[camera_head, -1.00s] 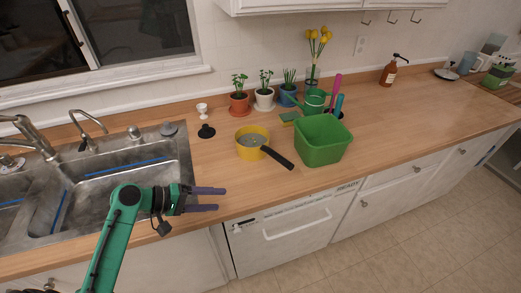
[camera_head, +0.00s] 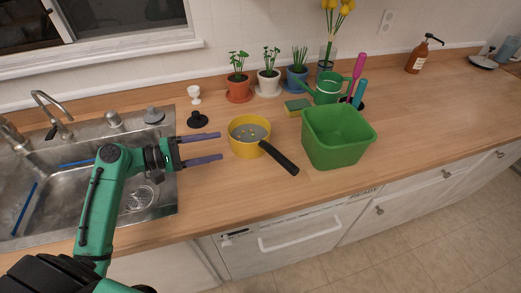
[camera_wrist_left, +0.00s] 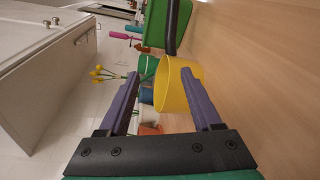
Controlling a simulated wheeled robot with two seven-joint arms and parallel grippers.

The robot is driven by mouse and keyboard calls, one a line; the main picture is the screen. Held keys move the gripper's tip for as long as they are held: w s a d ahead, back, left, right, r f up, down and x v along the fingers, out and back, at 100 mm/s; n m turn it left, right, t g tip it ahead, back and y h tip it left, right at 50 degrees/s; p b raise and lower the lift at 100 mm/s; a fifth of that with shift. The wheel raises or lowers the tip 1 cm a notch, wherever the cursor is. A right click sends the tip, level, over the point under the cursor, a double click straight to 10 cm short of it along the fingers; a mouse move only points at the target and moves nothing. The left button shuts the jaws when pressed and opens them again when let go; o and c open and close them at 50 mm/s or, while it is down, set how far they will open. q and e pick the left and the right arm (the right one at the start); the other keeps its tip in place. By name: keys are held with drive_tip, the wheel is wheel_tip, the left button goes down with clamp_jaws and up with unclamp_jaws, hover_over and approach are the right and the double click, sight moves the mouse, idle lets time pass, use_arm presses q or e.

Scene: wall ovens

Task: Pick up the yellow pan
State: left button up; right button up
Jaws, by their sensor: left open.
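The yellow pan (camera_head: 241,147) sits on the wooden counter, with its black handle (camera_head: 279,158) pointing toward the front right. My left gripper (camera_head: 220,147) is open and empty just left of the pan, its two purple fingers pointing at it. The left wrist view shows the yellow pan (camera_wrist_left: 176,88) ahead of the fingers, toward the right one, with the black handle (camera_wrist_left: 171,25) running up. The fingers (camera_wrist_left: 166,95) are apart, and the pan does not appear to be gripped. My right gripper is not in view.
A green bin (camera_head: 338,143) stands just right of the pan handle. Behind are a sponge (camera_head: 297,107), a green watering can (camera_head: 327,89) and potted plants (camera_head: 238,88). A black stopper (camera_head: 197,120) lies behind the gripper. The sink (camera_head: 140,200) is at left.

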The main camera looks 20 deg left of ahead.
use_arm(q)
wheel_tip(320, 180, down, 2)
drive_tip(key=shift+s+f+b, duration=0.1)
drive_tip(key=shift+b, duration=0.35)
drive_tip(key=shift+w+d+f, duration=0.1)
drive_tip(key=shift+w, duration=0.15)
drive_tip(key=p, duration=0.3)
approach(258, 144)
drive_tip(key=shift+w+d+r, duration=0.25)
drive_tip(key=shift+w+d, duration=0.4)
drive_tip(key=shift+d, duration=0.25)
drive_tip(key=p+x, duration=0.1)
drive_tip(key=x, duration=0.2)
drive_tip(key=p+x, duration=0.1)
drive_tip(key=x, duration=0.4)
drive_tip(key=shift+w+d+f+p, duration=0.15)
drive_tip(key=shift+d+f+p, duration=0.1)
drive_tip(key=shift+f+p, duration=0.15)
drive_tip(key=shift+w+d+f, duration=0.1)
drive_tip(key=shift+w+d, duration=0.05)
drive_tip(key=shift+d, duration=0.1)
clamp_jaws()
drive_tip(key=shift+f, duration=0.1)
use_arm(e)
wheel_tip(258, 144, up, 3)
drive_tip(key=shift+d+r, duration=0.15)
use_arm(q)
drive_tip(key=shift+f, duration=0.2)
drive_tip(key=shift+r, duration=0.1)
